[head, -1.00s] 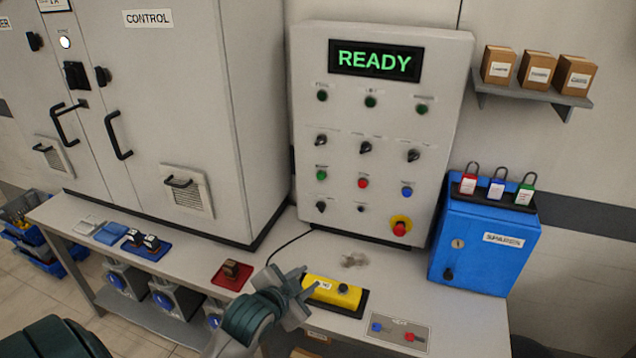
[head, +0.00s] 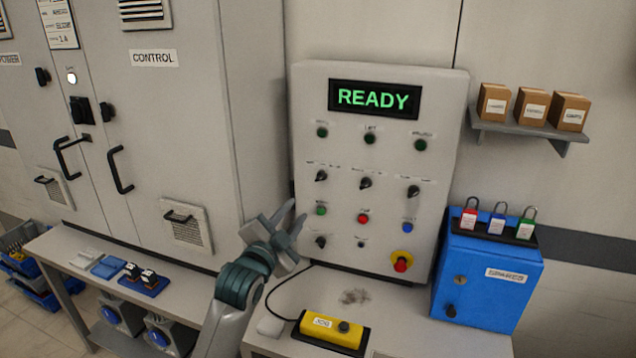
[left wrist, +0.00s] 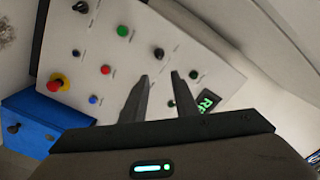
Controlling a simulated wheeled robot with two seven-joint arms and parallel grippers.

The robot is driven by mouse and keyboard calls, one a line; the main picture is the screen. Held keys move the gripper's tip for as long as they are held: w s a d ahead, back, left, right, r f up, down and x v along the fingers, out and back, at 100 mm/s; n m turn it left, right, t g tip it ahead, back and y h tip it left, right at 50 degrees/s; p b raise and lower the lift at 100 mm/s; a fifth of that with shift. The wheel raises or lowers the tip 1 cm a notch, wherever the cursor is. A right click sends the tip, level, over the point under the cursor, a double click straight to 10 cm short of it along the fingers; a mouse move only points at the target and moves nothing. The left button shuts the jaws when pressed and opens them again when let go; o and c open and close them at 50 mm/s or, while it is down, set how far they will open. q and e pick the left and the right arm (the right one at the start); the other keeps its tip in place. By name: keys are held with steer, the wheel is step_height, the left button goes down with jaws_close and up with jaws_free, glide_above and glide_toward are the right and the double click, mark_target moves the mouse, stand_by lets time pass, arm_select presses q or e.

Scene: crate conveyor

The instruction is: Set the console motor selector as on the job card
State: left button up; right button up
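The grey console (head: 448,120) stands upright with a green READY display (head: 374,99). Its middle row holds a left black selector knob (head: 321,176), a centre one (head: 366,183) and a right one (head: 413,191); another black knob (head: 320,242) sits at lower left. Their labels are too small to read, so I cannot tell which is the motor selector. A printed sheet (head: 58,24) on the cabinet is only partly legible. My left gripper (head: 297,212) is open and empty before the console's left side. In the left wrist view, the left selector (left wrist: 158,52) lies beyond the fingertips. My right gripper is not in view.
A yellow pendant box (head: 320,328) lies on the bench (head: 400,335), its cable behind. A blue box (head: 490,275) with padlocks stands at right. The control cabinet (head: 180,90) flanks the console at left. Red and blue buttons and a red emergency stop (head: 401,262) crowd the console's lower part.

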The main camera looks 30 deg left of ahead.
mark_target(321, 179)
arm_select(q)
steer(key=p+x, duration=0.4)
steer(key=x, duration=1.3)
steer(key=shift+w+d, duration=0.1)
steer(key=shift+w, duration=0.1)
jaws_close()
